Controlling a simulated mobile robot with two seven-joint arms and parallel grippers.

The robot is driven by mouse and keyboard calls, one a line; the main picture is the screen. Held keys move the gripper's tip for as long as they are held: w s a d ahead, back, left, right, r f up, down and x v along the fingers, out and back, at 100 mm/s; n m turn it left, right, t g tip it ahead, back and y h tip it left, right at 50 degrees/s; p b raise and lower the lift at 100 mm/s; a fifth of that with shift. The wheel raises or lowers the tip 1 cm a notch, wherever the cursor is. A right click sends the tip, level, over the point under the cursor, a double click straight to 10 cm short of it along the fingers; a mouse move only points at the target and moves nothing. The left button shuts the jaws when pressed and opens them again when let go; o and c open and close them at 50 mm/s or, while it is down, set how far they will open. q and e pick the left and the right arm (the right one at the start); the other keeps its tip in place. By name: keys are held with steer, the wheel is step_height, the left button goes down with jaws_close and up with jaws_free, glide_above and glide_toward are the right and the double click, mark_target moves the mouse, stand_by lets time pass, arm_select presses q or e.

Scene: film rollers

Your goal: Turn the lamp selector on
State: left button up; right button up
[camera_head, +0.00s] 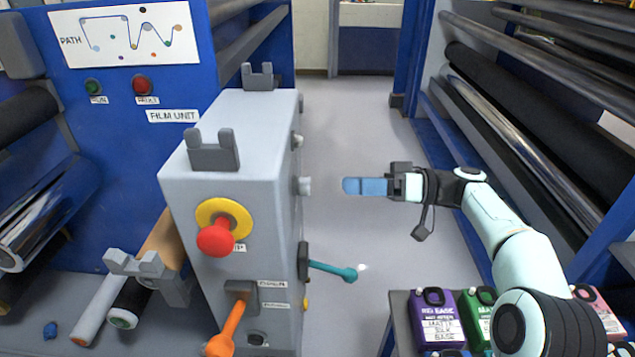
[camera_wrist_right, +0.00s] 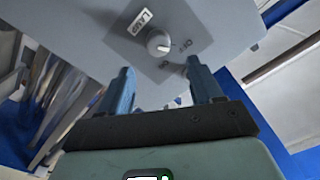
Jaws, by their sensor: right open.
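The lamp selector is a small light-grey round knob (camera_wrist_right: 158,42) on a darker plate beside a LAMP label (camera_wrist_right: 142,19) in the right wrist view. Its white mark points toward the right of that picture. Two small position labels sit by it, too blurred to read surely. In the head view, a knob (camera_head: 304,186) sticks out from the right side of the grey control box (camera_head: 235,110). My right gripper (camera_head: 346,186) is open and empty, to the right of that knob and apart from it. In the wrist view its blue fingers (camera_wrist_right: 159,70) point toward the selector. My left gripper is not in view.
A teal lever (camera_head: 335,270) sticks out from the box's right side, below the gripper. The box front has a red button (camera_head: 216,238) and an orange lever (camera_head: 228,325). Coloured jugs (camera_head: 437,318) stand at the bottom right. The aisle floor (camera_head: 350,130) is clear.

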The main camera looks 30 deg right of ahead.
mark_target(305, 186)
steer(key=x, duration=0.7)
steer(key=shift+w+a+p, duration=0.2)
steer(key=shift+w+p, duration=0.1)
steer(key=shift+p, duration=0.05)
steer(key=c, duration=1.1)
